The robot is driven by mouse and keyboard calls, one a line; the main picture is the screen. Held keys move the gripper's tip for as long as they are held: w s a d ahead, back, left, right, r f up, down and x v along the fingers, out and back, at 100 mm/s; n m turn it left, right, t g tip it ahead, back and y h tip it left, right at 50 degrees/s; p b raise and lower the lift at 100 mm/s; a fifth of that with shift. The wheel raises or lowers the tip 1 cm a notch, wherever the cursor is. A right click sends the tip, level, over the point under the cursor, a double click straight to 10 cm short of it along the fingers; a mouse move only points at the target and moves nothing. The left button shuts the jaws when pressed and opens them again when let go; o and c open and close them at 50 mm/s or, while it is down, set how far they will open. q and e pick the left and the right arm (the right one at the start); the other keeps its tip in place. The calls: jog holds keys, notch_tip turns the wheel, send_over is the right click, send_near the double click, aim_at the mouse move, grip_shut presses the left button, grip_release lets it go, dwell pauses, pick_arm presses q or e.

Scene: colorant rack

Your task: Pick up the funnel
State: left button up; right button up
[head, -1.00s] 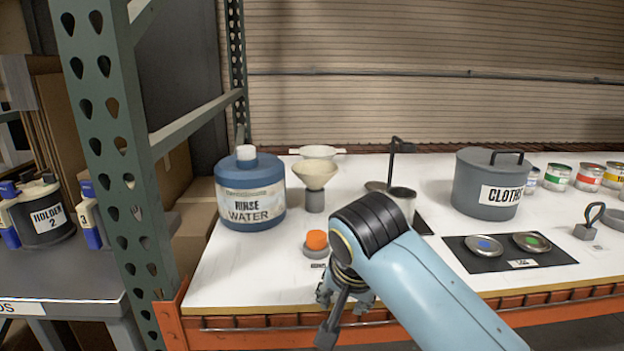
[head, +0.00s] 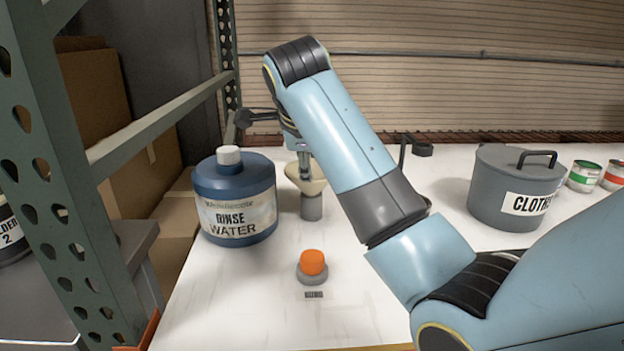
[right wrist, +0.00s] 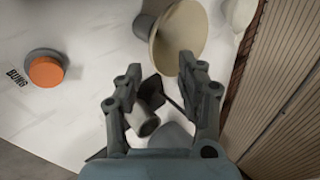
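The funnel is a beige cone (head: 312,187) standing in a small grey holder (head: 312,208), right of the rinse water jug. My right gripper (head: 303,170) is over the funnel's rim in the head view and partly hides it. In the right wrist view the funnel (right wrist: 180,38) lies just beyond the fingertips. My right gripper (right wrist: 161,66) is open, its fingers apart with nothing held between them. Whether a finger touches the rim I cannot tell. My left gripper is not in view.
The blue rinse water jug (head: 236,186) stands close on the left. An orange bung (head: 312,262) on a grey base is in front of the funnel. A grey cloths pot (head: 490,190) stands to the right. A green shelf post (head: 50,150) borders the left side.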

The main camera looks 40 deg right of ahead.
aim_at(312, 192)
jog(key=x, duration=0.5)
jog(key=p+x, duration=0.1)
jog(key=x, duration=0.2)
jog(key=shift+s+f, duration=0.2)
jog(key=shift+s, duration=0.05)
jog(key=shift+a, duration=0.1)
jog(key=shift+c, duration=0.9)
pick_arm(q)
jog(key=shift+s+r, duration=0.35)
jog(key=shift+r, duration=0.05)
pick_arm(e)
grip_shut()
